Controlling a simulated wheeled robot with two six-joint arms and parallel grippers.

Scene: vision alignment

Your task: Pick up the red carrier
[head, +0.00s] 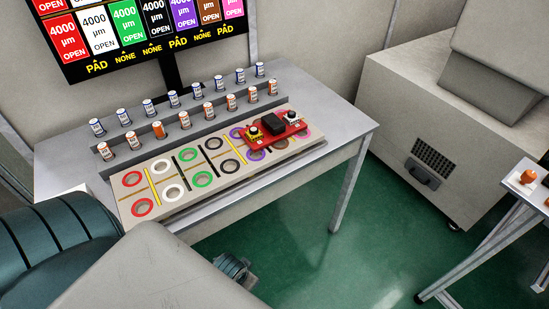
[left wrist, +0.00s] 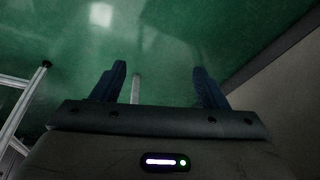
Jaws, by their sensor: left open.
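The red carrier (head: 265,142) is a flat red plate with a raised black block in its middle. A small yellow-and-black piece sits at its left end and a white-and-black piece at its right end. It rests on the right part of a beige board (head: 197,199) with coloured rings, partly covering the purple and brown rings. My left gripper (left wrist: 160,70) shows in the left wrist view with its two dark fingers apart and nothing between them, above green floor. The carrier is not in that view. My right gripper is not in view.
The board lies on a grey table (head: 330,128), with two rows of small canisters on stepped racks behind it. A sign (head: 150,35) stands behind. A beige machine (head: 430,125) and a second table (head: 490,228) are to the right. Green floor (head: 340,245) between them is clear.

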